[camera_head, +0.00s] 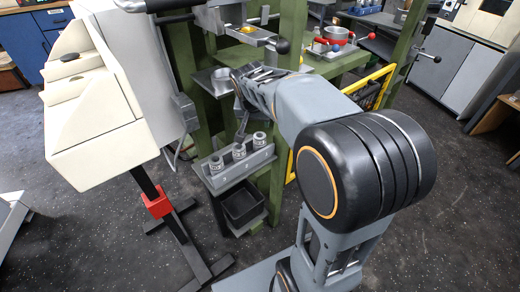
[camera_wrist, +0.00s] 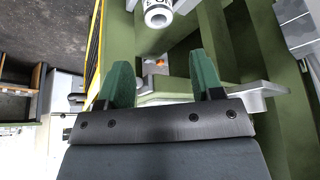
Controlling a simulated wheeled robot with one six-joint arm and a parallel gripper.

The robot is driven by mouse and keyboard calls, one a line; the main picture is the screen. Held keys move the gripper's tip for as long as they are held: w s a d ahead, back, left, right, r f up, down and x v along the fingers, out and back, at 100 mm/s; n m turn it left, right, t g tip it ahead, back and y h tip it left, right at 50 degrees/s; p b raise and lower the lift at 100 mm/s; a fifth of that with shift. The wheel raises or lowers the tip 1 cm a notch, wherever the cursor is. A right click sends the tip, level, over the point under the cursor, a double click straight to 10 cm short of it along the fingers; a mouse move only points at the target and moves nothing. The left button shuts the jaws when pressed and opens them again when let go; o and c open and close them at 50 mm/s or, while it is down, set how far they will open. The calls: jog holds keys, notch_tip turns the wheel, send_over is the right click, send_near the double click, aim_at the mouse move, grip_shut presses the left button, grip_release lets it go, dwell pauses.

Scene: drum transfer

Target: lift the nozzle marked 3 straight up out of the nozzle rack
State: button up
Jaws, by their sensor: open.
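The nozzle rack (camera_head: 246,168) is a grey holder on the green frame, left of my arm in the head view. Three grey nozzles stand upright in it: a left one (camera_head: 216,163), a middle one (camera_head: 238,151) and a right one (camera_head: 259,139). Their marks are too small to read, so I cannot tell which is 3. In the wrist view, my gripper (camera_wrist: 160,68) has its two green fingers spread with nothing held between them. A pale cylindrical nozzle-like part (camera_wrist: 157,16) with a round hole shows beyond the fingertips, cut by the top edge.
A black bin (camera_head: 243,204) sits below the rack. A cream cabinet (camera_head: 95,110) stands left, on a dark stand with a red block (camera_head: 157,204). Green posts (camera_head: 186,75) rise behind the rack. A yellow rail (camera_head: 372,86) lies beyond my arm. Dark floor is open at the right.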

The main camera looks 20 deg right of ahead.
aim_at(260, 136)
jog(key=b+x, duration=0.1)
jog(key=x, duration=0.3)
jog(key=b+x, duration=0.1)
jog(key=x, duration=0.4)
jog(key=b+x, duration=0.1)
jog(key=x, duration=0.3)
jog(key=shift+w+d+f+b, duration=0.1)
jog(key=shift+w+d+b, duration=0.1)
jog(key=shift+d+b, duration=0.15)
jog(key=shift+c, duration=0.2)
jog(key=c, duration=0.6)
jog(key=shift+c, duration=0.3)
